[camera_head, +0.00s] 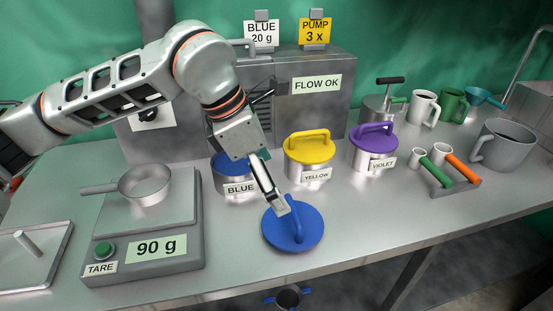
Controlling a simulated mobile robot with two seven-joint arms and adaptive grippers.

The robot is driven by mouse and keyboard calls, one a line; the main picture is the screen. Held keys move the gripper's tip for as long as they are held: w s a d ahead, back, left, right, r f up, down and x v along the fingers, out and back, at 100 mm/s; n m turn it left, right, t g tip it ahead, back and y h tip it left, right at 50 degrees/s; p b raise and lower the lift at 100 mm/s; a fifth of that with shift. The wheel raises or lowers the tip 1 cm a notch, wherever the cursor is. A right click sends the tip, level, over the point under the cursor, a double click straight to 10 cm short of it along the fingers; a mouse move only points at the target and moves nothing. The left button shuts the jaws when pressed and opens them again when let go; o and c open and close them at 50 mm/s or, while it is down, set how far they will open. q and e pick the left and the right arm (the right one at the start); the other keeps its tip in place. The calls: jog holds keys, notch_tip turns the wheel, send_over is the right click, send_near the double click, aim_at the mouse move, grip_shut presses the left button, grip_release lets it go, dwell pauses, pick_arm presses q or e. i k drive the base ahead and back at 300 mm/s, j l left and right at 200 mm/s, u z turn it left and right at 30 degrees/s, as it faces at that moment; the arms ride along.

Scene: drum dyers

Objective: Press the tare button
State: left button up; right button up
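The scale (190,262) stands at the left of the bench and its display (157,248) reads 90 g. The round green tare button (104,250) is on its front left, above a TARE label (100,268). A small pan with a handle (147,184) sits on the scale's plate. My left gripper (281,207) is well to the right of the scale, at the handle of a blue lid (306,236) near the bench's front. Whether its fingers grip that handle is unclear. Nothing of mine touches the button. My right gripper is out of view.
The blue pot (232,177) stands behind the blue lid, partly hidden by my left arm. Yellow (310,148) and violet (374,140) lidded pots stand to its right. A dispenser (318,115) reads FLOW OK. A flat tray with a peg (35,262) lies left of the scale.

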aim_at(103, 249)
jog(key=k, duration=1)
